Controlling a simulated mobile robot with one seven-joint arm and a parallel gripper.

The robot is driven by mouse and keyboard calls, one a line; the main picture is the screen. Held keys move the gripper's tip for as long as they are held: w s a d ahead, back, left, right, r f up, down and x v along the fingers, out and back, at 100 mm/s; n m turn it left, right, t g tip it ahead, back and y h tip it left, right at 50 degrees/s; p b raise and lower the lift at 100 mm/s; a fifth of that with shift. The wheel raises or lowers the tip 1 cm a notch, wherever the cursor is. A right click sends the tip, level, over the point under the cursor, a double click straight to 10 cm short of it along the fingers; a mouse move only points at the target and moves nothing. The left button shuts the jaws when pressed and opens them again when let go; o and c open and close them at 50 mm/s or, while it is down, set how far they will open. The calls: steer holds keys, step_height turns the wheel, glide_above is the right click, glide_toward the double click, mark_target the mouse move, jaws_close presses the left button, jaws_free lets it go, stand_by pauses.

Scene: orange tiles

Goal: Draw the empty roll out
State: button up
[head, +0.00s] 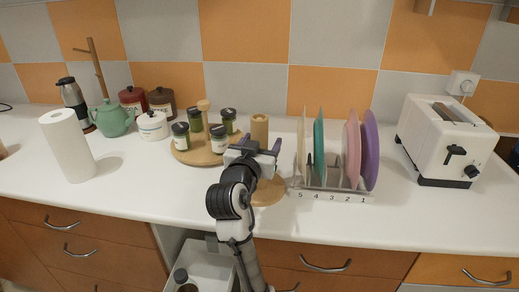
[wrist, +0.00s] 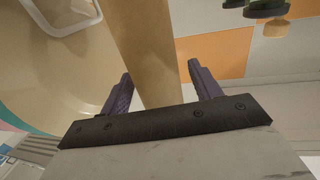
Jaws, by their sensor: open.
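The empty roll (head: 260,127), a bare brown cardboard tube, stands upright on a round wooden base (head: 268,193) near the middle of the counter. My gripper (head: 259,144) is at the upper part of the tube, on its near side. In the wrist view the tube (wrist: 150,45) runs between the two purple fingers of my gripper (wrist: 160,70), which are apart. I see a gap between the tube and the right finger; contact on the left is unclear. My gripper and arm hide the lower tube in the head view.
A plate rack (head: 330,191) with several plates stands close on the right. A wooden spice carousel (head: 200,155) with jars stands close on the left. A full white paper roll (head: 67,147) is at far left, a toaster (head: 447,140) at far right. An open bin (head: 205,268) is below the counter edge.

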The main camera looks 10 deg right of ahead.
steer(key=shift+w+d, duration=0.1)
steer(key=shift+w, duration=0.2)
steer(key=c, duration=1)
